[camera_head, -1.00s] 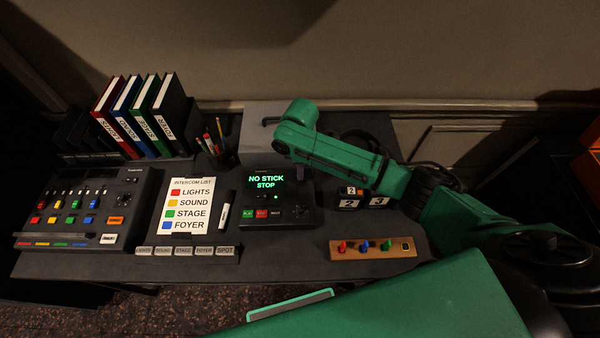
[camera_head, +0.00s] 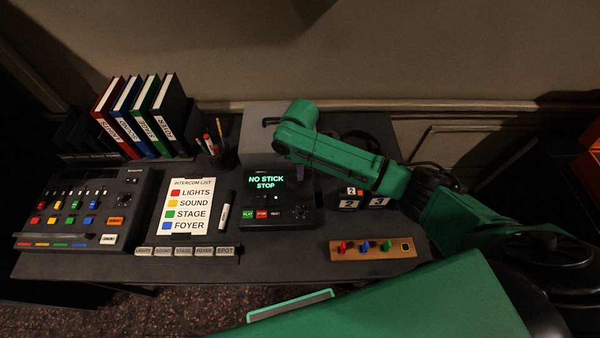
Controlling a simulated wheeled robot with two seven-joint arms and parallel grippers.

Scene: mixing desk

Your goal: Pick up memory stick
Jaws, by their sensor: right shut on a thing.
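My right arm reaches in from the right, and its wrist hangs over the back of the player (camera_head: 280,203). The right gripper (camera_head: 299,172) is mostly hidden behind my forearm; only a small dark part shows beside the player's screen. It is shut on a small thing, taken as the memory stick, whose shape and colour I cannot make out. The player's screen reads "NO STICK STOP". A wooden holder (camera_head: 345,255) at the front right carries small red, blue and green pieces and a dark square at its right end. My left gripper is not in view.
Left of the player lie a marker (camera_head: 224,217) and the intercom list (camera_head: 188,206). A mixing console (camera_head: 85,210) stands at the far left, below binders (camera_head: 140,117) and a pen cup (camera_head: 222,155). Numbered blocks (camera_head: 350,204) stand right of the player, close to my forearm.

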